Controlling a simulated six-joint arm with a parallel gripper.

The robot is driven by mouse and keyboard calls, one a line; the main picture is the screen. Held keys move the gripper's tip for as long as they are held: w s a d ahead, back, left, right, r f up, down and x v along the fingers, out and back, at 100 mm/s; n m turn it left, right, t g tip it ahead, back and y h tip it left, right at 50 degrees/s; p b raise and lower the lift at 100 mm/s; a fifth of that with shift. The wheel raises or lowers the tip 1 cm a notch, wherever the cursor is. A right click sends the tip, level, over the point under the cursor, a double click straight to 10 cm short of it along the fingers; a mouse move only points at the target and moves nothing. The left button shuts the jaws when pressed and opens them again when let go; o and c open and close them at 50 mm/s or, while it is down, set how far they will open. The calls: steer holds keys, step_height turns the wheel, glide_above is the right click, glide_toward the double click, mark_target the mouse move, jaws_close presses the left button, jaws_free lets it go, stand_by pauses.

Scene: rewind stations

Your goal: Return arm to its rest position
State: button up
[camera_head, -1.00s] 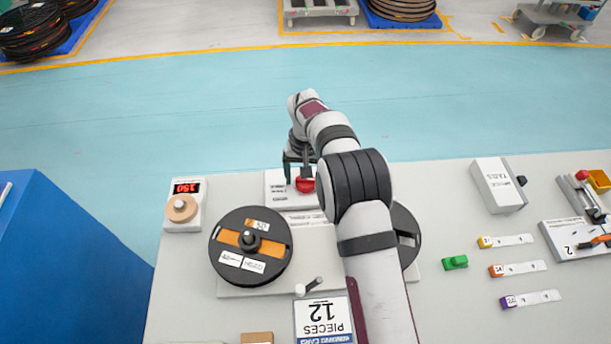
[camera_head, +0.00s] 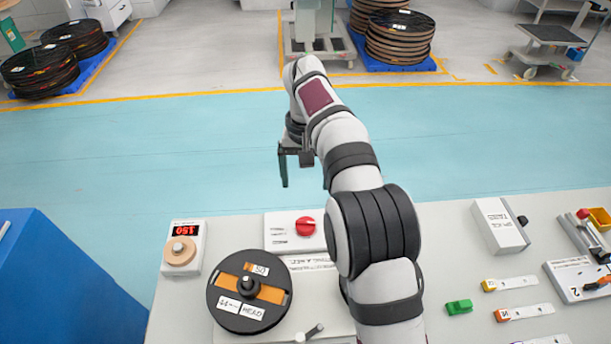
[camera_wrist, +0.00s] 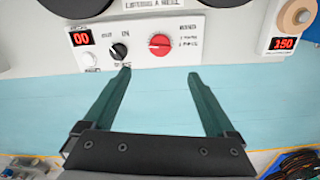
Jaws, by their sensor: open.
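My gripper (camera_head: 284,170) hangs in the air beyond the far edge of the workbench, above the blue floor. In the wrist view its two dark green fingers (camera_wrist: 160,72) stand wide apart with nothing between them. My arm is raised over the bench. The control panel with the red knob (camera_head: 305,226) is clear of the gripper; the knob also shows in the wrist view (camera_wrist: 160,44). A black knob (camera_wrist: 119,51) and a red lit display (camera_wrist: 81,38) sit on the same panel in the wrist view.
A reel with an orange hub (camera_head: 250,291) sits on the bench, left of my arm. A unit with a display reading 150 (camera_head: 184,231) stands at the bench's left edge. A white box (camera_head: 499,227) and a green piece (camera_head: 459,307) lie to the right. A blue cabinet (camera_head: 65,285) stands left.

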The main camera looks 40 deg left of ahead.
steer(key=shift+r, duration=0.2)
steer(key=s+d+r+m, duration=0.25)
steer(key=d+r, duration=0.25)
steer(key=d, duration=0.8)
steer(key=s+d+r+m, duration=0.1)
steer(key=d+r+m, duration=0.3)
steer(key=d, duration=1)
steer(key=s+d+f+m+y, duration=0.1)
steer(key=s+d+f+m, duration=0.1)
steer(key=s+d, duration=0.3)
steer(key=s+d+f+m, duration=0.3)
steer(key=s+d, duration=0.3)
steer(key=s, duration=0.6)
steer(key=shift+d+f+m+y, duration=0.15)
steer(key=shift+f+m+y, duration=0.2)
steer(key=shift+m, duration=0.3)
